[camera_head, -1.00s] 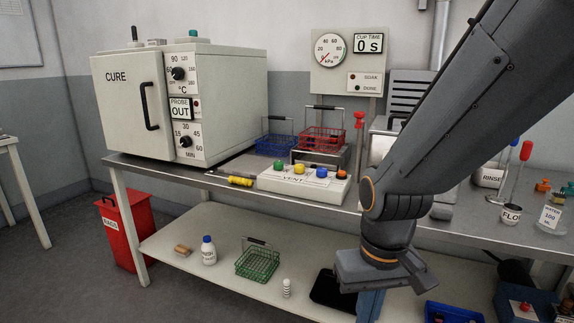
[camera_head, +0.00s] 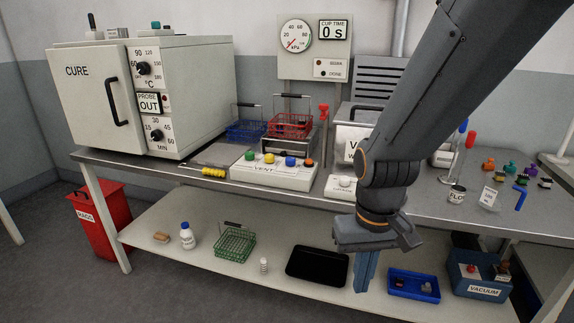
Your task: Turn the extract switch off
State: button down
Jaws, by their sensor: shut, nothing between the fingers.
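My gripper (camera_head: 365,290) points down in front of the bench's front edge, over the lower shelf. Its fingers are shut and empty. No switch with a readable "extract" label shows. A small white box (camera_head: 334,190) with a pale round knob (camera_head: 345,181) sits on the bench just left of my arm. Its lettering is too small to read, and its right part is hidden behind my arm. My gripper is below and in front of this box, apart from it.
A cream VENT box (camera_head: 262,178) with several coloured knobs stands left of the small box. A red-topped upright rod (camera_head: 323,125) stands behind. The lower shelf holds a black tray (camera_head: 317,266) and a blue tray (camera_head: 414,287). A cure oven (camera_head: 95,95) fills the left.

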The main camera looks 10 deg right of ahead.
aim_at(289, 160)
jog(key=z, duration=0.35)
jog(key=i, duration=0.95)
jog(key=u, duration=0.25)
